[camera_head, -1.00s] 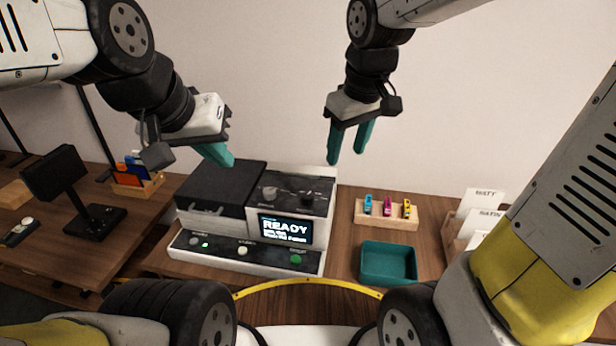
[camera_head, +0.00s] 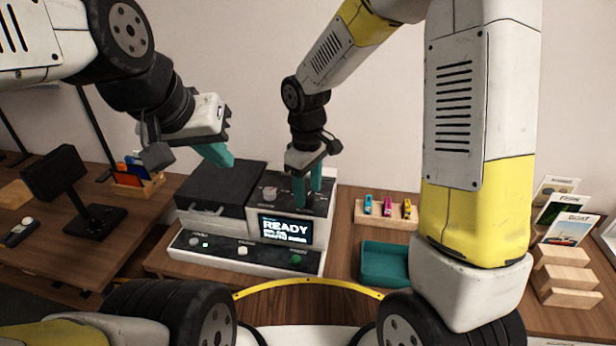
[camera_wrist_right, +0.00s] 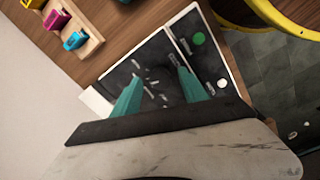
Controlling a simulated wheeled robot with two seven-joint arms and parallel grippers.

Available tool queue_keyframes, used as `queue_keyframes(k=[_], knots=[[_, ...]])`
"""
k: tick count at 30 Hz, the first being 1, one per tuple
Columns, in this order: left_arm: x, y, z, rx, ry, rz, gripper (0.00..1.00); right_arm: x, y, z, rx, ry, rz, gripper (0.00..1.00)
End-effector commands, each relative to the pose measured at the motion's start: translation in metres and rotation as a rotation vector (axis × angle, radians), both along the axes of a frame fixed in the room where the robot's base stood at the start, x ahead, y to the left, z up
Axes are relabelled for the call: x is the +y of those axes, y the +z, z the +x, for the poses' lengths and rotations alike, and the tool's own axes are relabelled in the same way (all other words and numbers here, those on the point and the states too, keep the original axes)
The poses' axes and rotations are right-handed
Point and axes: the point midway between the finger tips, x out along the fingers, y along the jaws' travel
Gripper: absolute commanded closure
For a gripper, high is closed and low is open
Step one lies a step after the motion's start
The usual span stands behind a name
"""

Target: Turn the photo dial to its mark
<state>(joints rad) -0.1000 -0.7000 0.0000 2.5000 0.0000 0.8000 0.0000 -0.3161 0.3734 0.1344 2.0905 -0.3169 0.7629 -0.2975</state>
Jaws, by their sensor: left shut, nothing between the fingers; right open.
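The printer-like machine (camera_head: 263,258) stands on the table with a lit screen (camera_head: 284,229) reading READY. On its dark top panel a grey knob (camera_head: 270,193) shows left of my right gripper (camera_head: 308,200). That gripper is open and points down over the panel's right part, hiding the dark knob area there. In the right wrist view, the right gripper (camera_wrist_right: 158,75) has its fingers spread either side of a dark spot with pale marks on the panel (camera_wrist_right: 150,62); contact cannot be told. My left gripper (camera_head: 222,158) is shut and empty, above the machine's black lid (camera_head: 222,186).
A teal tray (camera_head: 385,262) and a wooden holder with coloured cartridges (camera_head: 388,213) stand right of the machine. Card racks (camera_head: 565,270) are at the far right. A dark display stand (camera_head: 60,180) is at the left.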

Motion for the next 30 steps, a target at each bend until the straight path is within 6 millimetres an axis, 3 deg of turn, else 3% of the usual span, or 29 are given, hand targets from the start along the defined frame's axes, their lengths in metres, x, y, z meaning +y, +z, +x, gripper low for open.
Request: queue_keyframes(k=[11,19,30], knots=[[0.0000,0.0000,0.0000,0.000,0.000,0.000,1.00,0.0000,-0.0088,0.0000,-0.001,-0.001,0.001,0.49],[0.0000,0.0000,0.0000,0.000,0.000,0.000,1.00,-0.0001,-0.0086,0.0001,-0.001,-0.001,0.001,1.00],[0.0000,0.0000,0.0000,0.000,0.000,0.000,1.00,0.0003,-0.0084,0.0000,-0.001,-0.048,0.001,1.00]])
